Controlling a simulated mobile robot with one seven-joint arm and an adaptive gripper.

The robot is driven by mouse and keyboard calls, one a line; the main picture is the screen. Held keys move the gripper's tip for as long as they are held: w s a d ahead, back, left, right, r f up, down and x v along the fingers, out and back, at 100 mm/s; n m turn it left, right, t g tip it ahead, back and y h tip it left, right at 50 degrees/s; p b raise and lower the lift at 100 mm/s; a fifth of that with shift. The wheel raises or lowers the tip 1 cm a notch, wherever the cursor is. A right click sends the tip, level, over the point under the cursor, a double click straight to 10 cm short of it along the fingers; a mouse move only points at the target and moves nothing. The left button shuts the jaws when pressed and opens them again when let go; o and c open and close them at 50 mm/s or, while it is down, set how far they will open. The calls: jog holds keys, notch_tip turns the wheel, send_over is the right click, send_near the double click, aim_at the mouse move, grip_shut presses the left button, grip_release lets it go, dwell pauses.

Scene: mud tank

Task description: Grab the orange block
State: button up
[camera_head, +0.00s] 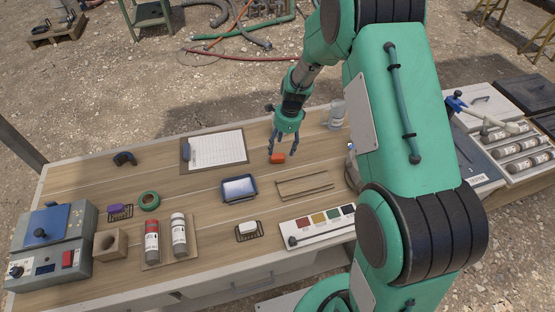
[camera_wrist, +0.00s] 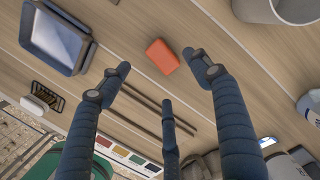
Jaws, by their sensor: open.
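The orange block (camera_head: 278,158) lies on the wooden table, right of the clipboard and behind the small blue tray. My gripper (camera_head: 282,152) hangs just above it, its fingers pointing down around the block's place. In the wrist view the orange block (camera_wrist: 162,56) lies flat on the boards, slightly beyond and between the tips of my gripper (camera_wrist: 155,72). The two outer dark fingers are spread wide, with a third finger lower in the middle. None of them visibly touches the block. The gripper is open and empty.
A blue tray (camera_head: 238,179) stands in front of the block, and thin wooden strips (camera_head: 304,185) lie to its right. A clear cup (camera_head: 336,120) stands right of my gripper, and a clipboard (camera_head: 240,150) lies left. Bare tabletop surrounds the block.

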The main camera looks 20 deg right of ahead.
aim_at(278, 157)
jog(key=shift+a+f, duration=0.15)
jog(key=shift+f, duration=0.85)
jog(key=shift+w+a+f+b, duration=0.15)
jog(key=shift+f+b, duration=0.1)
jog(key=shift+f, duration=0.6)
jog(key=shift+s+a+f+b, duration=0.1)
jog(key=shift+f+b, duration=0.1)
jog(key=shift+f, duration=0.65)
jog(key=shift+w+a+f+b, duration=0.15)
jog(key=shift+f+b, duration=0.1)
jog(key=shift+f, duration=0.6)
jog(key=shift+s, duration=0.1)
jog(key=c, duration=1.3)
